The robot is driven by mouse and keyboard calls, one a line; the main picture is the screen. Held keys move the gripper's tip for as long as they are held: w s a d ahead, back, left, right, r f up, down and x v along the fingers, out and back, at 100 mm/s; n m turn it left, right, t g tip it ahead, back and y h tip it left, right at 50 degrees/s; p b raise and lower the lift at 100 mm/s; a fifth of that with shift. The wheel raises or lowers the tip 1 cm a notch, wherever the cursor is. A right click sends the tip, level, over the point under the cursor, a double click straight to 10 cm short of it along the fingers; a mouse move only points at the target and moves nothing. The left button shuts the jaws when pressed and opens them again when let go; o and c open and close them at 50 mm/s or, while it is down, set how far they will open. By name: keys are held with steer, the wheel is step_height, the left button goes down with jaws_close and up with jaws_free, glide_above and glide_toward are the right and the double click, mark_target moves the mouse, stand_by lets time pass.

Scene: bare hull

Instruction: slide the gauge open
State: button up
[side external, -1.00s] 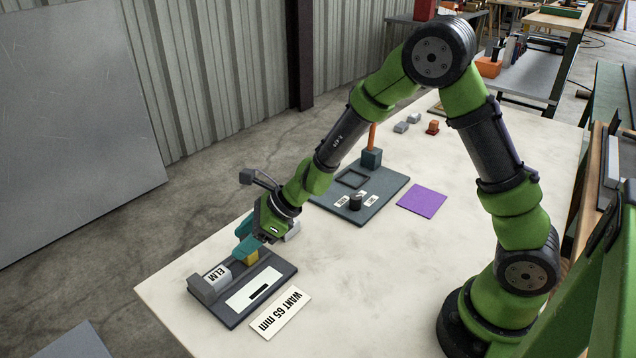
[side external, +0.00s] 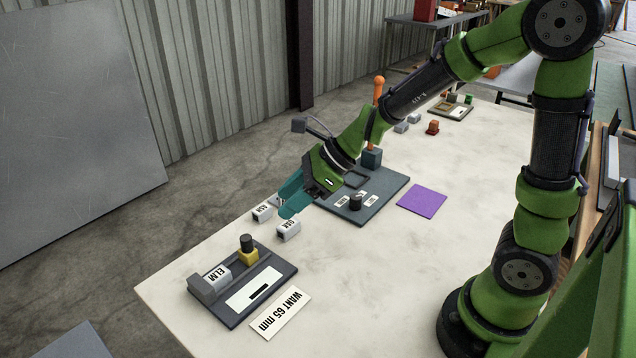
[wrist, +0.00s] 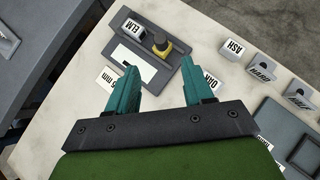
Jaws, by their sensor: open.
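The gauge (side external: 240,313) is a dark grey base with a white scale strip and a black slot, at the front left of the table. A grey block stands at its left end, and a white block marked ELM (side external: 217,277) lies against it. A yellow slider (side external: 249,256) with a black knob (side external: 246,241) sits on the gauge beside the ELM block; whether they touch I cannot tell. The gauge also shows in the wrist view (wrist: 150,86). My gripper (side external: 287,201) is open and empty, up and to the right of the gauge, above the table.
A card reading "WANT 65 mm" (side external: 281,314) lies by the gauge. White blocks marked ASH (side external: 263,212) and OAK (side external: 288,230) stand near my gripper. Behind are a dark panel (side external: 385,190) with an orange-topped lever (side external: 379,88), and a purple square (side external: 422,201).

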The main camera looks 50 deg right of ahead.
steer(key=shift+v, duration=1.5)
steer(key=s+d+r+n+h, duration=0.1)
steer(key=s+r+n+h, duration=0.1)
steer(key=s+n, duration=0.5)
steer(key=s+d+r+n+h, duration=0.1)
steer(key=s+r+n, duration=0.4)
steer(key=n, duration=1.1)
steer(key=shift+s+d+r+t+h, duration=0.2)
steer(key=shift+s+r+t+h, duration=0.2)
steer(key=shift+s+h, duration=0.45)
